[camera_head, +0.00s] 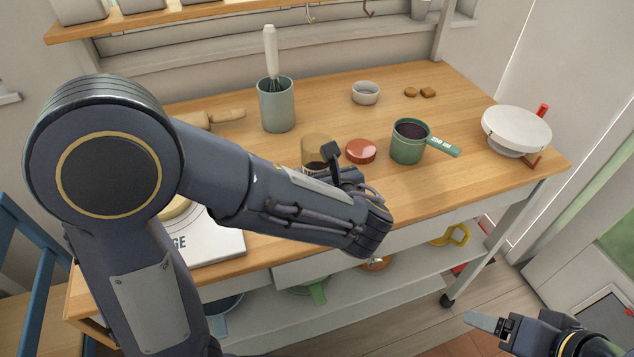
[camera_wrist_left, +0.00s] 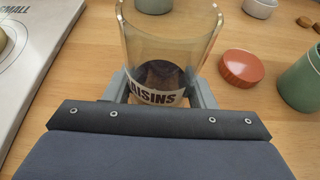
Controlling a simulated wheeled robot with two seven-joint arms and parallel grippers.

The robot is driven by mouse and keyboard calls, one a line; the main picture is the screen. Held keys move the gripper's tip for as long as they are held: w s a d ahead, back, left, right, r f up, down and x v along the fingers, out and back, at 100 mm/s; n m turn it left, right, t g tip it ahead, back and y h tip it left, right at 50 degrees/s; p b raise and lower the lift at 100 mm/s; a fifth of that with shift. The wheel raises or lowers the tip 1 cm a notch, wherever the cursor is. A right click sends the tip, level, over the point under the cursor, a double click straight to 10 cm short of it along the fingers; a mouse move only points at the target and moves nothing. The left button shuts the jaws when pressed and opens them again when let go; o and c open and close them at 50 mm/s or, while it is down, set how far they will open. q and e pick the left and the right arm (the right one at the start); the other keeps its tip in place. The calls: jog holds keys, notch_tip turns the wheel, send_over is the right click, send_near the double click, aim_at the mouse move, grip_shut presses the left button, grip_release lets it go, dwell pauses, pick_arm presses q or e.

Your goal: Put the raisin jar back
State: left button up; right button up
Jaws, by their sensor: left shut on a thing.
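The raisin jar (camera_head: 317,148) is clear glass with a white label; in the left wrist view the label on the jar (camera_wrist_left: 165,60) reads "...AISINS" and dark raisins show low inside. Its top is open. My left gripper (camera_wrist_left: 160,92) is shut on the jar, one finger on each side. In the head view my arm hides the jar's lower part, and I cannot tell whether it touches the worktop. A red lid (camera_head: 361,151) lies on the wood just right of the jar; it also shows in the wrist view (camera_wrist_left: 245,68). My right gripper (camera_head: 490,324) hangs empty at the lower right, off the table.
A green measuring cup (camera_head: 408,142) with dark contents stands right of the lid. A grey-green pot (camera_head: 277,105) with a whisk, a small bowl (camera_head: 365,93) and a rolling pin lie behind. A white scale (camera_head: 220,238) is left, a white pan-like thing (camera_head: 516,129) right. A wooden shelf (camera_head: 150,20) runs above.

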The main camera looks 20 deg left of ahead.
pick_arm(q)
jog(key=shift+f, duration=1.5)
jog(key=shift+f+b, duration=0.2)
jog(key=shift+b, duration=0.15)
jog(key=o, duration=1.2)
jog(key=shift+r, duration=0.1)
jog(key=shift+c, duration=0.2)
jog(key=shift+r, duration=0.15)
jog(key=p+v, duration=0.1)
jog(key=v, duration=1.1)
